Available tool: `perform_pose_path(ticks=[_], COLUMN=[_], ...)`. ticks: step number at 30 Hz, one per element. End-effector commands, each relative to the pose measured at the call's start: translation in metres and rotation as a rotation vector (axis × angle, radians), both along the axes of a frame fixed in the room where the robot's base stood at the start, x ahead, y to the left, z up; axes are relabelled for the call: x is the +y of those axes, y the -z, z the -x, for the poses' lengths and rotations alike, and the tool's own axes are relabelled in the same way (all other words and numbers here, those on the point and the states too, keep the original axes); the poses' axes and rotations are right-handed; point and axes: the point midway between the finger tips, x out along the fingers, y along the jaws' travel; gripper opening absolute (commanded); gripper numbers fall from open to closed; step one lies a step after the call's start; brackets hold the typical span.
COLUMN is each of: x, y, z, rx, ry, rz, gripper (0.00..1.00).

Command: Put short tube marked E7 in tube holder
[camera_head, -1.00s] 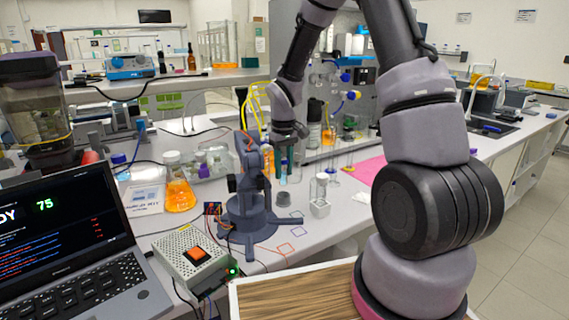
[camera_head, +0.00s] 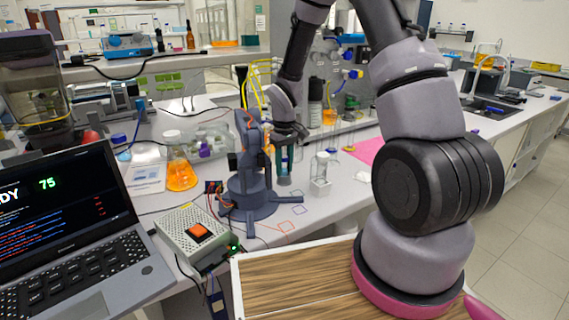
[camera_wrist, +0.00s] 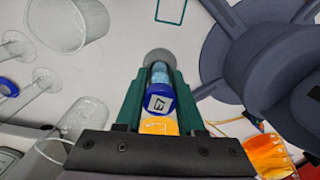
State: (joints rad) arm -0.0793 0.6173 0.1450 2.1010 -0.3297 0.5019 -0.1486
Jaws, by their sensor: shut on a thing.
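My gripper (camera_wrist: 155,98), with dark green fingers, is shut on the short tube (camera_wrist: 158,101). The tube has a blue cap marked E7 facing the wrist camera. Beyond the cap, in line with the tube, is a grey round piece (camera_wrist: 156,56) that looks like the tube holder. In the head view, my gripper (camera_head: 284,158) points down, and the small grey holder (camera_head: 284,181) shows just below the fingertips. The tube's lower end is hidden, so I cannot tell whether it is inside the holder.
A small blue-grey robot arm (camera_head: 250,190) stands close to the left of my gripper. A clear glass vessel (camera_head: 320,178) stands close to its right. An orange-filled flask (camera_head: 180,172), a grey box with an orange button (camera_head: 195,235) and a laptop (camera_head: 75,245) are farther left.

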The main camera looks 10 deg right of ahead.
Motion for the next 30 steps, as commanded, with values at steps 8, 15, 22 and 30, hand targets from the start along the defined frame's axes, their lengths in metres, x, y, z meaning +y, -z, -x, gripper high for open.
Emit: perform_pose_path(ticks=[8, 15, 22, 30], x=[-0.0005, -0.0001, 0.0016, 0.0026], y=[0.0042, 0.0055, 0.0059, 0.0055], z=[0.0017, 0.0030, 0.0045, 0.0054], rx=[0.005, 0.009, 0.011, 0.012], ry=[-0.001, -0.001, -0.002, -0.004], rz=[0.001, 0.000, -0.001, -0.001], gripper=[0.00, 0.72, 0.72, 0.72])
